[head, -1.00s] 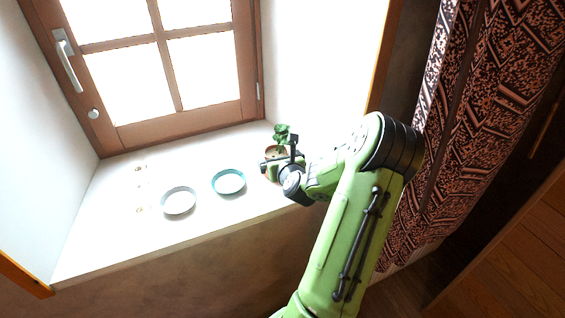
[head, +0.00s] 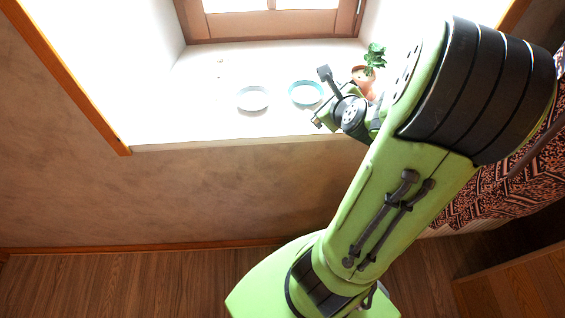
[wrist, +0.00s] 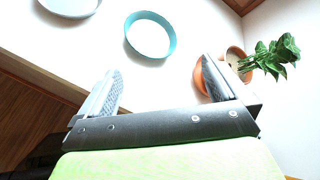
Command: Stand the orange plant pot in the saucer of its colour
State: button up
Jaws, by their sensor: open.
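The orange plant pot (head: 362,77) with a leafy green plant stands on the white window sill, right of the saucers. In the wrist view the pot (wrist: 238,56) shows soil and an orange rim; the right finger hides part of it. My gripper (wrist: 161,65) is open and empty. Its right finger overlaps the pot in that view; I cannot tell whether they touch. In the head view my gripper (head: 322,97) is just left of the pot. A teal saucer (wrist: 129,46) and a pale grey saucer (head: 252,110) lie empty.

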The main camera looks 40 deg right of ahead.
jog(key=w+a+n+g+y, duration=0.1)
jog(key=a+n+g+y, duration=0.1)
jog(key=a+n, duration=0.85)
jog(key=s+a+r+n+g+y, duration=0.1)
jog(key=s+a+r+n, duration=0.2)
jog(key=s+a+n, duration=0.3)
jog(key=s+a+r+n+g+y, duration=0.1)
jog(key=s+a+r+n, duration=0.2)
jog(key=s+a+n, duration=0.4)
jog(key=s+n, duration=0.1)
jog(key=n, duration=0.8)
jog(key=shift+s+a+r+n+g, duration=0.3)
jog(key=shift+s+r+n+g, duration=0.05)
jog(key=shift+s+r+g, duration=0.05)
jog(key=shift+r, duration=0.1)
